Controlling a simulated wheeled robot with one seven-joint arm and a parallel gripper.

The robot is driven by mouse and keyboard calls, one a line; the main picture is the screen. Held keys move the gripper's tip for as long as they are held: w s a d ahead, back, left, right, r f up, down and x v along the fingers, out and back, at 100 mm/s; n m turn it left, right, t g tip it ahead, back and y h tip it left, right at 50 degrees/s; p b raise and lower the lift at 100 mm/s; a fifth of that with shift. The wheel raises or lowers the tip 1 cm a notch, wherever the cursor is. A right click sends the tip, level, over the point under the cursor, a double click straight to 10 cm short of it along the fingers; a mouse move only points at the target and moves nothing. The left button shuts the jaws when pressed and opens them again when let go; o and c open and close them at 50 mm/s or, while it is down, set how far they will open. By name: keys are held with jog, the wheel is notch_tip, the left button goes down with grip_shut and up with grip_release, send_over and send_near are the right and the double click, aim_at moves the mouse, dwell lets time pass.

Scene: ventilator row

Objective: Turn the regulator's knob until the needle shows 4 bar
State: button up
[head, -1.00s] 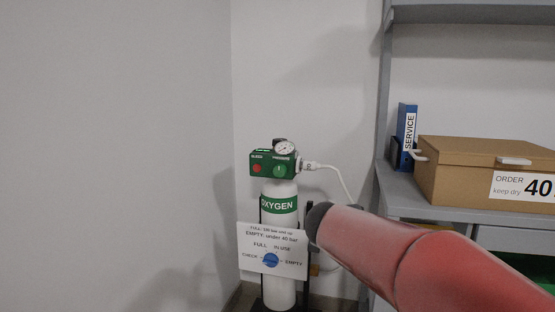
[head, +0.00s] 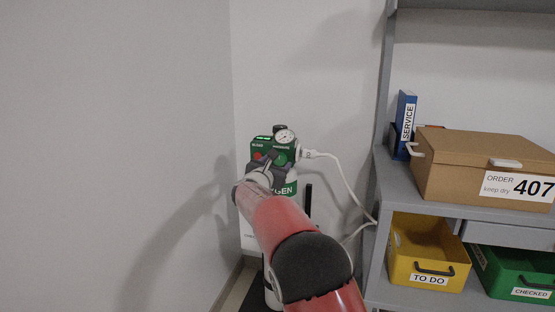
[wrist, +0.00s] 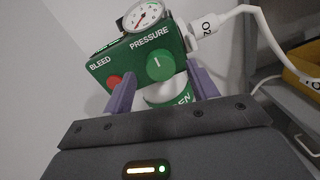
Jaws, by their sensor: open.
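The green regulator (head: 262,142) sits on top of the white oxygen cylinder (head: 291,188). In the wrist view its round green PRESSURE knob (wrist: 160,66) has a white mark pointing up. The dial gauge (wrist: 143,15) stands above the knob, its top edge cut off; it also shows in the head view (head: 285,136). The gauge's needle is too small to read in bar. My gripper (wrist: 163,88) is open, its purple fingers apart below and either side of the knob. They do not visibly grip it. In the head view my gripper (head: 268,162) partly covers the regulator's front.
A red BLEED button (wrist: 113,81) is left of the knob, close to the left finger. A white O2 hose (wrist: 230,16) leaves the regulator's right side. A grey shelf (head: 385,190) with a cardboard box (head: 455,165) and a yellow bin (head: 407,256) stands at right.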

jog(key=shift+x, duration=1)
jog(key=shift+c, duration=0.5)
jog(key=c, duration=0.9)
